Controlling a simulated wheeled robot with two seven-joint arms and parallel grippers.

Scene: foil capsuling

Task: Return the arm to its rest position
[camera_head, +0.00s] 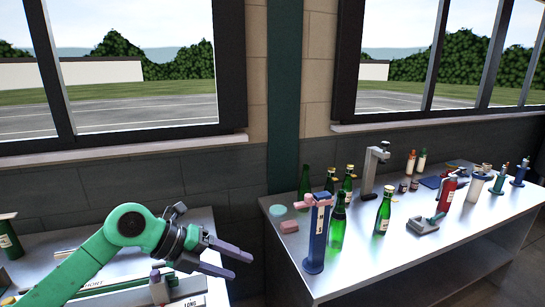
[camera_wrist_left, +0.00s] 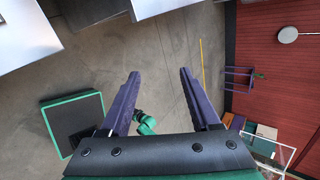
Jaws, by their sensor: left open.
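My left arm, green with a dark wrist, comes in from the lower left in the head view. My left gripper (camera_head: 241,265) has two purple fingers that are apart with nothing between them. It is in the air near the gap between the left table and the right table. In the left wrist view the gripper (camera_wrist_left: 159,74) is also open and empty, with grey floor beyond its fingers. My right gripper is not in either view.
The right metal table (camera_head: 370,270) holds several green bottles (camera_head: 383,213), a blue stand (camera_head: 316,235) and other tools. The left table (camera_head: 35,240) carries a dark bottle (camera_head: 9,238). A green-edged dark mat (camera_wrist_left: 75,122) lies on the floor.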

